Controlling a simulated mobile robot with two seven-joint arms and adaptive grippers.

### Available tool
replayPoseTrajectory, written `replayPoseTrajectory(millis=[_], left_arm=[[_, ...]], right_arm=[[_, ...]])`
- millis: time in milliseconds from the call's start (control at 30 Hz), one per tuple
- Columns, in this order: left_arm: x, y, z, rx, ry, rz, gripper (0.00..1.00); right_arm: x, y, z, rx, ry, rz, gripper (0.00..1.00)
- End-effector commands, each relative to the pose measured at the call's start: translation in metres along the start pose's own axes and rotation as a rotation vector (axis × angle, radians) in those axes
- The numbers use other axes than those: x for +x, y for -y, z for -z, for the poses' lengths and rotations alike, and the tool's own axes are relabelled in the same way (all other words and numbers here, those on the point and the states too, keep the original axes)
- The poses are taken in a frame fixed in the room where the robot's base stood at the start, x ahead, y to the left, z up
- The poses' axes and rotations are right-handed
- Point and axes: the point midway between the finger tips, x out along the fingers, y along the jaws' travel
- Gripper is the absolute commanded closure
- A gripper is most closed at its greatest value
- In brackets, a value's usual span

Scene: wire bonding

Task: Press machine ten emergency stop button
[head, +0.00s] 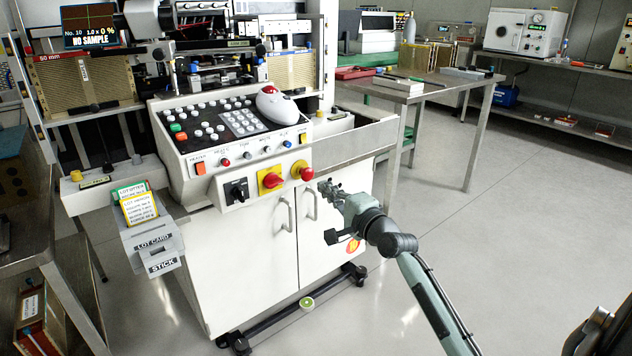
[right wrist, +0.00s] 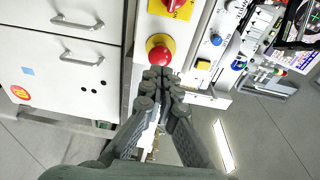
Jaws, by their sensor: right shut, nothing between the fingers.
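The machine's screen (head: 89,26) reads "No. 10". The emergency stop button (head: 307,174) is a red mushroom head on a round yellow base, at the right end of the machine's front panel. It also shows in the right wrist view (right wrist: 159,56), at the upper middle. My right gripper (head: 325,187) is shut and empty, just right of and slightly below the button. In the right wrist view its closed fingertips (right wrist: 160,76) lie right at the lower edge of the red head. I cannot tell whether they touch it. My left gripper is not in view.
Left of the button are a red rotary switch on a yellow plate (head: 271,180) and a black switch (head: 236,191). The sloped keypad panel (head: 225,125) is above. White cabinet doors with handles (head: 309,204) are below. Open floor (head: 500,230) lies to the right.

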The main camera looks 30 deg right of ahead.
Motion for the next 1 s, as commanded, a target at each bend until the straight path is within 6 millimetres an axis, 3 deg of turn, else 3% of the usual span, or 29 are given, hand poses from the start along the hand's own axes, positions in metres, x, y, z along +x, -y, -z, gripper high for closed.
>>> replayPoseTrajectory(millis=[100, 300, 767, 1000], left_arm=[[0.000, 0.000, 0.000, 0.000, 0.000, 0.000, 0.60], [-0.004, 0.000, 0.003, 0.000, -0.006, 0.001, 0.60], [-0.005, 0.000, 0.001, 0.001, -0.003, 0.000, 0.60], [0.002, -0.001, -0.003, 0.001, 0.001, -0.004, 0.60]], right_arm=[[0.023, 0.000, 0.000, -0.001, 0.000, 0.000, 1.00], [0.045, 0.000, 0.000, -0.001, -0.001, 0.001, 1.00], [0.051, 0.000, 0.000, -0.001, -0.001, 0.000, 1.00], [0.070, 0.001, -0.003, 0.000, 0.000, 0.000, 1.00]])
